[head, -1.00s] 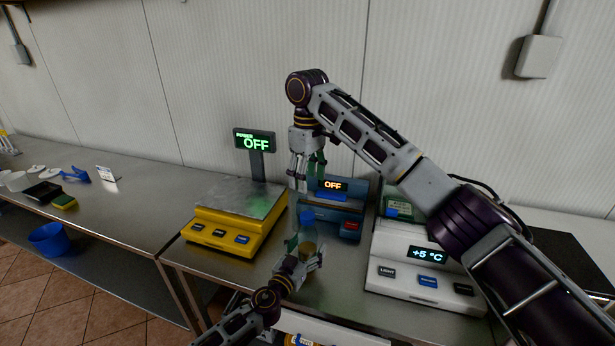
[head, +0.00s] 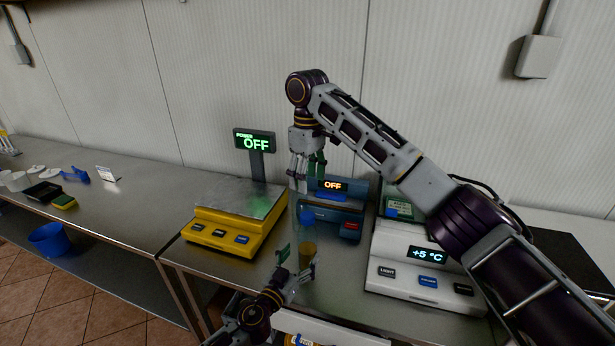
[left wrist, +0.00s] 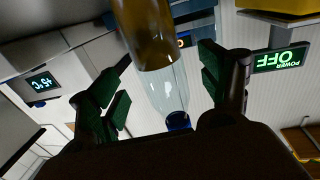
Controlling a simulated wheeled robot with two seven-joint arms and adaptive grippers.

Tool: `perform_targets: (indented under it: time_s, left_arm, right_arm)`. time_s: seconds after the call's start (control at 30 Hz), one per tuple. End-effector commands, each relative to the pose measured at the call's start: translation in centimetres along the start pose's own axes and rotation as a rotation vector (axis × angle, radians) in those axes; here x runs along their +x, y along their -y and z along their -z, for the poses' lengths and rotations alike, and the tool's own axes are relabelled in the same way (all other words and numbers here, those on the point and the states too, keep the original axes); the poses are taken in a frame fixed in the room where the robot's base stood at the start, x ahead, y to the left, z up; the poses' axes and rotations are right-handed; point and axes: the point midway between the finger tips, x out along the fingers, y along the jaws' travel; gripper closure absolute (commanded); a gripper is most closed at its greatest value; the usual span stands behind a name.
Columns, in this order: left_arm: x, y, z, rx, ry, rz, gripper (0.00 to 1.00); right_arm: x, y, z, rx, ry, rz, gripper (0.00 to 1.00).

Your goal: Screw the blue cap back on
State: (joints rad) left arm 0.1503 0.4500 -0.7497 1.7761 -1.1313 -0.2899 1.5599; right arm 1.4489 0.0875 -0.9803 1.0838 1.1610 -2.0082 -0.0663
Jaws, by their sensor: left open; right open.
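A clear bottle (head: 308,254) with brown contents in its lower part stands upright on the steel counter, in front of the blue scale. The blue cap (head: 307,217) sits at its top; I cannot tell how tightly. In the left wrist view, upside down, the bottle (left wrist: 158,65) appears between the spread fingers, with the cap (left wrist: 178,121) at its neck end. My left gripper (head: 297,262) is open at the bottle's near side, with gaps beside the glass. My right gripper (head: 308,172) is open and empty, pointing down above the cap, apart from it.
A white +5 °C unit (head: 410,290) is on the right.

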Motion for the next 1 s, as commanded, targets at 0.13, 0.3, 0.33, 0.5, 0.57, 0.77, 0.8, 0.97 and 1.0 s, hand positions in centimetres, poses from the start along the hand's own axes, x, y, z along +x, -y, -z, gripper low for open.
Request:
perform_targets:
  time_s: [0.13,0.3,0.33,0.5,0.57,0.77,0.8,0.97,1.0]
  left_arm:
    - [-1.3,-0.1,-0.1,-0.002,0.002,-0.001,0.22]
    - [-2.5,-0.1,-0.1,-0.002,0.002,-0.001,0.22]
    - [-2.7,-0.1,-0.1,-0.002,0.001,-0.002,0.22]
    - [-4.0,-0.1,-0.1,0.0,0.001,-0.002,0.22]
    - [-4.4,-0.1,0.0,0.0,0.001,-0.001,0.22]
    - [-5.7,-0.1,-0.1,-0.002,0.001,-0.001,0.22]
    - [-5.9,-0.1,-0.1,-0.002,0.001,-0.001,0.22]
    - [-6.8,-0.1,0.0,-0.001,0.0,-0.002,0.22]
    - [-6.9,-0.1,0.0,0.0,0.0,-0.001,0.22]
  right_arm:
    - [0.0,0.0,0.0,0.0,0.0,0.0,0.4]
    - [0.0,0.0,0.0,0.0,0.0,0.0,0.4]
    - [0.0,0.0,0.0,0.0,0.0,0.0,0.4]
    - [0.0,0.0,0.0,0.0,0.0,0.0,0.4]
    - [0.0,0.0,0.0,0.0,0.0,0.0,0.4]
    - [0.0,0.0,0.0,0.0,0.0,0.0,0.4]
    - [0.0,0.0,0.0,0.0,0.0,0.0,0.4]
    - [0.0,0.0,0.0,0.0,0.0,0.0,0.4]
    - [0.0,0.0,0.0,0.0,0.0,0.0,0.4]
